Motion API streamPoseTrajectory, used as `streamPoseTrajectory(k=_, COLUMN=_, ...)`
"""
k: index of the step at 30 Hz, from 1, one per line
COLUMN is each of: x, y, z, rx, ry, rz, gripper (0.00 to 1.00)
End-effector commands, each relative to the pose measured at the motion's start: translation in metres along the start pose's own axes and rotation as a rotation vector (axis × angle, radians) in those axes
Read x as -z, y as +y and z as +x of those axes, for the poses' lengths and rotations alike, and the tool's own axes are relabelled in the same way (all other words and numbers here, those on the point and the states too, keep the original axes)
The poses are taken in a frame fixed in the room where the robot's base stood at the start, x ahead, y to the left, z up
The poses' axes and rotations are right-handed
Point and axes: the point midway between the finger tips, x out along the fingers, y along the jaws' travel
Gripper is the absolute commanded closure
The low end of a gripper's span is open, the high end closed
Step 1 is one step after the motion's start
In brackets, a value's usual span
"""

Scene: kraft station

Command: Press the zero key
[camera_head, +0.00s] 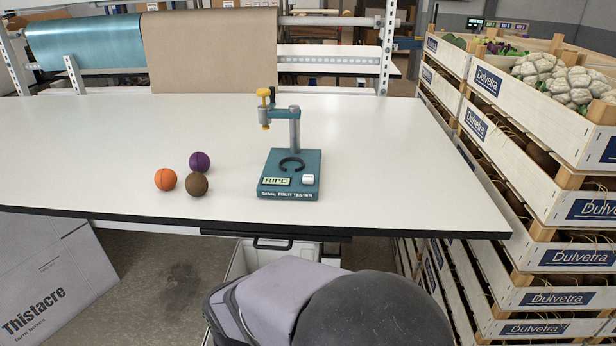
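A teal fruit tester (290,190) stands upright on the white table, a little right of the middle. Its base carries a small display (276,181) that reads "RIPE" and a white key (308,179) at the front right. Any marking on the key is too small to read. Behind them is a dark open ring (291,164), with nothing seen in it. A post at the back holds a yellow-topped plunger (264,108) above the base. My gripper is not in view; only grey and black parts of my arm show at the bottom, apart from the tester.
An orange ball (165,180), a purple ball (200,161) and a brown ball (197,185) lie left of the tester. Stacked crates (548,205) with vegetables stand at the right. Paper rolls (208,50) hang behind.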

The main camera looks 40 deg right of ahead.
Motion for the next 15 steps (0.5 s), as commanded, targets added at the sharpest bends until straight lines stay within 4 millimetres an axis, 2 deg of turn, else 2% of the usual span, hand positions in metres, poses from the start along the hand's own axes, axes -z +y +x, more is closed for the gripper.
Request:
streamPoseTrajectory(k=1, x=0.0, y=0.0, z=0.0, rx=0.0, ry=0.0, rz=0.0, gripper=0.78)
streamPoseTrajectory(k=3, x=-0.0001, y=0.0, z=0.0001, rx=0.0, ry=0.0, rz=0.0, gripper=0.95)
streamPoseTrajectory(k=4, x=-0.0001, y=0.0, z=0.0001, rx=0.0, ry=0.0, rz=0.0, gripper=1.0)
streamPoseTrajectory(k=15, x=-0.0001, y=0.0, z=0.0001, rx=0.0, ry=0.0, rz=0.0, gripper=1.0)
